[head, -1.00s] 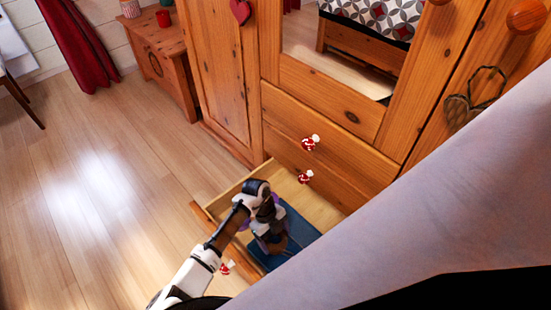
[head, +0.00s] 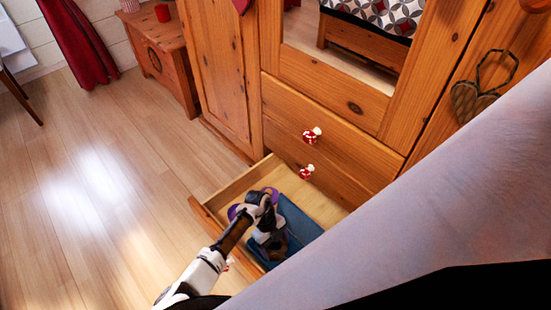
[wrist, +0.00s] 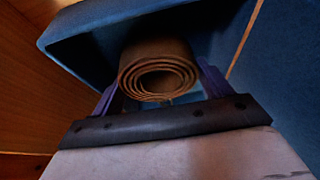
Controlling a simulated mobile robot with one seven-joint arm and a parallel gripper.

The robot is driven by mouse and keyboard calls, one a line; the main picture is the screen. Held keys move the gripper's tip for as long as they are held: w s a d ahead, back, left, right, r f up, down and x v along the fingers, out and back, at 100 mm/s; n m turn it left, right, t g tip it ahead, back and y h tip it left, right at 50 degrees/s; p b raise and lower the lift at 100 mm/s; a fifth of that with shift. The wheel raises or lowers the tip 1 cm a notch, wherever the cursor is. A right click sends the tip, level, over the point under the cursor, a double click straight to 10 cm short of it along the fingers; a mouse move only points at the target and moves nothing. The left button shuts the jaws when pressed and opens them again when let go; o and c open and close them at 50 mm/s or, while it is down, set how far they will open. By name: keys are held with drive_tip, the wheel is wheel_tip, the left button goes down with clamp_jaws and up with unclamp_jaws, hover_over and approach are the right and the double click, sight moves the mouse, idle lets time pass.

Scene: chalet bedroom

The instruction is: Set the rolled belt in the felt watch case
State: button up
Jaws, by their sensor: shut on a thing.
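The rolled belt (wrist: 158,76) is a brown coil held between the purple fingers of my gripper (wrist: 160,92), its spiral end facing the wrist camera. The blue felt watch case (wrist: 85,42) is close behind and around the belt in the wrist view. I cannot tell whether the belt touches its floor. In the head view the case (head: 301,219) lies in the open drawer, and my gripper (head: 268,234) is over its left part, hiding much of it. The belt is hard to make out there.
The open wooden drawer (head: 236,187) is at the bottom of the wardrobe (head: 330,120); its walls surround the case. A wooden chest (head: 168,65) stands at the back left. The floor (head: 110,200) to the left is clear.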

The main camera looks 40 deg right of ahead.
drive_tip(key=o, duration=0.8)
drive_tip(key=shift+f, duration=0.15)
drive_tip(key=p+v, duration=0.2)
drive_tip(key=v, duration=1)
drive_tip(key=shift+r+p, duration=0.25)
drive_tip(key=shift+p, duration=0.1)
